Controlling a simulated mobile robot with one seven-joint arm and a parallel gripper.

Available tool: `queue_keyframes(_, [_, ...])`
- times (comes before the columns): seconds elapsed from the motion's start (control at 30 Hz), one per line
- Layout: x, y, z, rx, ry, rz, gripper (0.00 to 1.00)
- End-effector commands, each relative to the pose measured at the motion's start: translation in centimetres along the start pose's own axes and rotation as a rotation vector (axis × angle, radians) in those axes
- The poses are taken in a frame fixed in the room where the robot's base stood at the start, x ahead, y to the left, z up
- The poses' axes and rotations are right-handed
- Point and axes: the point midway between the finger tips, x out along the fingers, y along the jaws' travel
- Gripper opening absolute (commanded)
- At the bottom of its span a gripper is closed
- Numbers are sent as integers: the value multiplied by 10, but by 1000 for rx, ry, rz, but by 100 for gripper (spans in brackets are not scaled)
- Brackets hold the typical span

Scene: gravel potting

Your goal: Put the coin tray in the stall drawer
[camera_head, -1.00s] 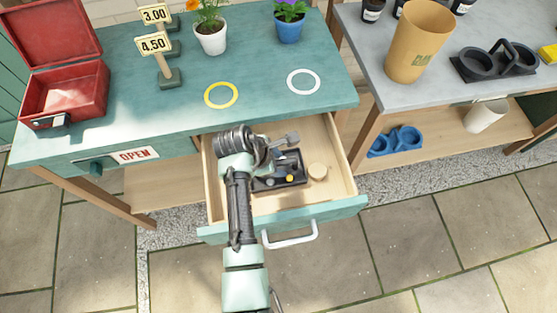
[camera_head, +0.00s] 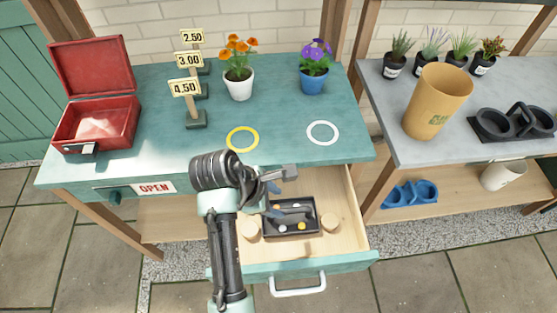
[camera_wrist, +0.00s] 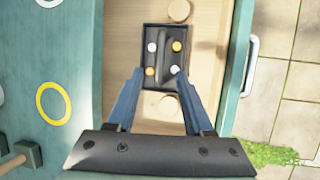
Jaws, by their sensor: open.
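The coin tray (camera_head: 291,231) is a dark rectangular tray with a raised middle bar and several white and orange coins. It lies on the floor of the open stall drawer (camera_head: 347,243), between two round wooden pieces. It also shows in the wrist view (camera_wrist: 148,30), where the drawer's bare wooden floor (camera_wrist: 212,40) is beside it. The arm hides the drawer's left part in the head view.
The round wooden pieces (camera_head: 329,222) and (camera_head: 250,230) flank the tray. The drawer handle (camera_head: 298,289) faces front. The counter above holds a red cash box (camera_head: 97,122), price signs (camera_head: 188,88) and flower pots (camera_head: 239,85). A side bench (camera_head: 445,150) stands right.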

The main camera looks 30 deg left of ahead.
Motion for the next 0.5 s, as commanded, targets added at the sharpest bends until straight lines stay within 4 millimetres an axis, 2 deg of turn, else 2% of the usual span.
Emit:
queue_keyframes(0.33, [-6, 5, 4, 25, 1, 20, 52])
queue_keyframes(0.43, [-21, 32, 23, 163, 13, 129, 52])
queue_keyframes(0.5, [-45, 65, 51, 342, 36, 272, 52])
